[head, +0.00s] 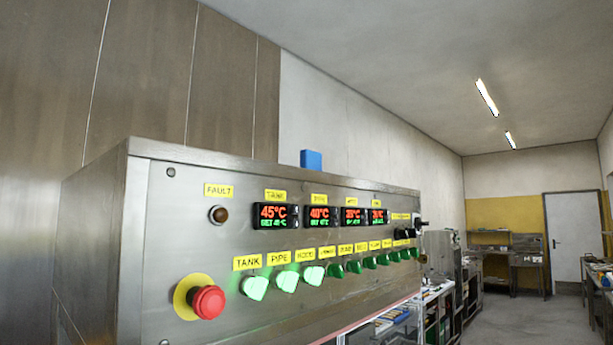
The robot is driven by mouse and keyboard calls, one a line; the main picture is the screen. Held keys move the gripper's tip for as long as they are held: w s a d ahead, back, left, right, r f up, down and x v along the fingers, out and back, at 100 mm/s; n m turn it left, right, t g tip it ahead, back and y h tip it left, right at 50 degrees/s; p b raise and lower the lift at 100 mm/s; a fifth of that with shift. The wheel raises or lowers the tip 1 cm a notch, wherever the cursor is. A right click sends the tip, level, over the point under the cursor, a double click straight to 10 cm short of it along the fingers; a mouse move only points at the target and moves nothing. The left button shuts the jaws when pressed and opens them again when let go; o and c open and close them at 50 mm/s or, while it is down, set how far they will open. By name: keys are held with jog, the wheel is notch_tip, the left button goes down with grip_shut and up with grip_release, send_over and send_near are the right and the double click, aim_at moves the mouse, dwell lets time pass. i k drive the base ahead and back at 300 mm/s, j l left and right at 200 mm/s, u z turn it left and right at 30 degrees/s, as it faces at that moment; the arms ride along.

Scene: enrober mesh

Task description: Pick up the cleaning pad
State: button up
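A small blue block (311,159) stands up behind the top edge of the steel control cabinet. It may be the cleaning pad, but I cannot tell for sure. Its lower part is hidden by the cabinet edge, so I cannot see what it rests on. My gripper is not in the picture.
The steel control cabinet (155,240) fills the near left and middle, with a red stop button (208,302), lit green knobs (255,287) and temperature displays (276,215). Shelves and machines line its far side. Open floor (510,318) runs right toward a white door (574,238).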

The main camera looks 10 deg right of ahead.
aim_at(312, 160)
jog(key=i+l+u, duration=0.2)
jog(key=i+l, duration=0.15)
jog(key=l, duration=0.25)
jog(key=i+l+u, duration=0.15)
jog(key=l, duration=0.2)
jog(key=i+l+u, duration=0.1)
jog(key=l, duration=0.25)
jog(key=i+l+u, duration=0.1)
jog(key=l, duration=0.25)
jog(key=i, duration=0.1)
